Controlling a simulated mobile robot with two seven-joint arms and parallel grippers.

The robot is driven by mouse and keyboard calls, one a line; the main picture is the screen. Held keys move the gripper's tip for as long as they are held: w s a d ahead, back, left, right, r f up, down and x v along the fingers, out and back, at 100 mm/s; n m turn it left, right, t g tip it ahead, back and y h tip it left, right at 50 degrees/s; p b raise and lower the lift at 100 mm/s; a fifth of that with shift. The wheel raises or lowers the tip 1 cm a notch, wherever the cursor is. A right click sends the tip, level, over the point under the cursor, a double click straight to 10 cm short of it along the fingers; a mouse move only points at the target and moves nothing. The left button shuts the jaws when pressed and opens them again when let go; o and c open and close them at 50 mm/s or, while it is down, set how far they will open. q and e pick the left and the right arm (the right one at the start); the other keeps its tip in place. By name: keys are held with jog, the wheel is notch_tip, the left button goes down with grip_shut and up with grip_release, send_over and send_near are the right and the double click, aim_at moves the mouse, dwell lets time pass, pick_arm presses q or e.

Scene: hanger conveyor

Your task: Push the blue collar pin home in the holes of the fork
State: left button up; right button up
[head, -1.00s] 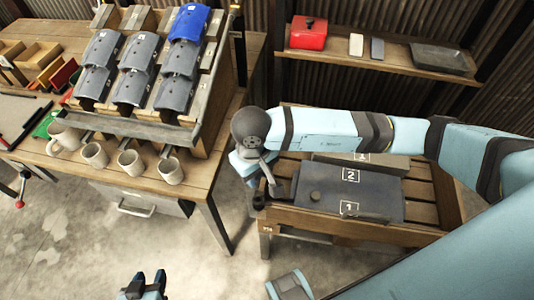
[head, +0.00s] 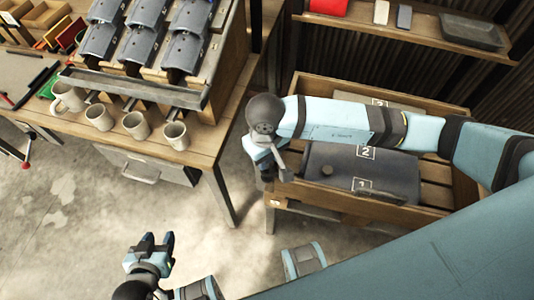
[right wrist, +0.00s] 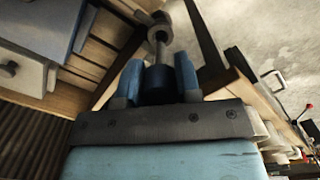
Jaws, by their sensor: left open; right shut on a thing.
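My right gripper (right wrist: 158,66) is shut on the blue collar pin (right wrist: 157,78); in the right wrist view its dark blue collar sits between the two blue fingers. A grey metal piece with a rounded end (right wrist: 159,36) stands just beyond the fingertips; I cannot tell whether it is the pin's shank or part of the fork. In the head view my right gripper (head: 266,174) points down at the left end of the wooden crate, mostly hidden by my wrist. No fork is clearly recognisable. My left gripper (head: 154,242) is open and empty above the floor at the lower left.
The wooden crate (head: 345,217) holds a grey numbered panel (head: 335,178). At left is a workbench (head: 203,150) with several mugs (head: 136,125) and a rack of grey shells (head: 131,46). A wall shelf (head: 400,25) is at the back right. Floor between is clear.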

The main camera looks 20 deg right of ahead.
jog(key=shift+f, duration=0.15)
pick_arm(q)
jog(key=shift+w+r, duration=0.1)
jog(key=shift+r, duration=0.2)
jog(key=shift+f+b, duration=0.75)
jog(key=shift+f, duration=0.15)
dwell(0.9)
jog(key=shift+f+b, duration=0.4)
jog(key=shift+b, duration=0.4)
pick_arm(e)
jog(key=shift+f, duration=0.5)
pick_arm(q)
jog(key=shift+w+f+t+b, duration=0.15)
jog(key=shift+f+t+b, duration=0.15)
jog(key=shift+b, duration=0.55)
dwell(1.1)
